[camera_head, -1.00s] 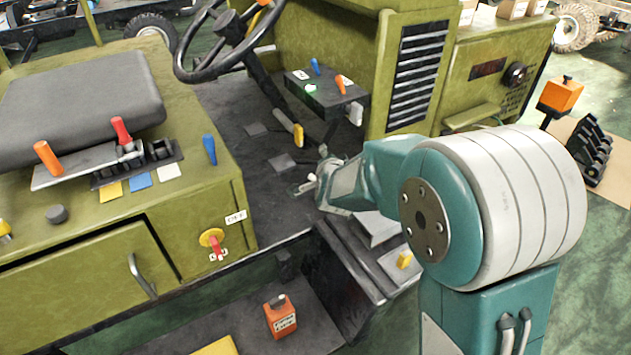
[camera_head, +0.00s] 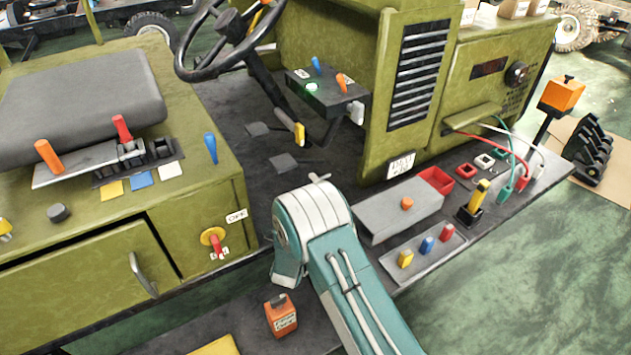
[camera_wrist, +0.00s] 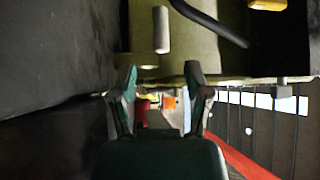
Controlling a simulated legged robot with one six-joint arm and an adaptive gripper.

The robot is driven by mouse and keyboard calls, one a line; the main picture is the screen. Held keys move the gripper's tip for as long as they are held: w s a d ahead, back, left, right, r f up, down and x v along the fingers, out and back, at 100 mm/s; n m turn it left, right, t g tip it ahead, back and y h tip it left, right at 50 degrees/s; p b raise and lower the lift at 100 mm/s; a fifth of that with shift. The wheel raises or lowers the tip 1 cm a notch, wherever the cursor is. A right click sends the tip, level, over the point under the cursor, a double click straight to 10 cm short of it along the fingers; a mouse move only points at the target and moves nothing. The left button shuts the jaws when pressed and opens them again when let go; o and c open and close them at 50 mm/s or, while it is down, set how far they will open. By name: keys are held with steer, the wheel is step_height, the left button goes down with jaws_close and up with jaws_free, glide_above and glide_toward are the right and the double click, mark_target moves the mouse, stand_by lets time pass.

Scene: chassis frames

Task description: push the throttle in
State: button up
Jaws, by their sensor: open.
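No label I can read marks the throttle. Candidate controls in the head view are a blue lever (camera_head: 316,65) and an orange lever (camera_head: 342,83) on the dash box, with a white handle (camera_head: 356,112) at its right end and a yellow handle (camera_head: 299,133) below. An orange (camera_head: 47,157), a red (camera_head: 121,128) and a blue lever (camera_head: 211,148) stand by the seat. In the wrist view, my gripper (camera_wrist: 161,95) is open, with nothing clearly held. A pale cylinder (camera_wrist: 161,30) shows beyond the fingertips, apart from them. In the head view my arm mostly hides the gripper.
The steering wheel (camera_head: 228,35) is above the dash. A grey box (camera_head: 385,213), red tray (camera_head: 436,180) and small colored levers (camera_head: 427,245) line the right sill. An orange can (camera_head: 281,317) stands on the step. In the wrist view, a black rod (camera_wrist: 212,22) crosses above.

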steer(key=x, duration=1)
steer(key=shift+d, duration=0.1)
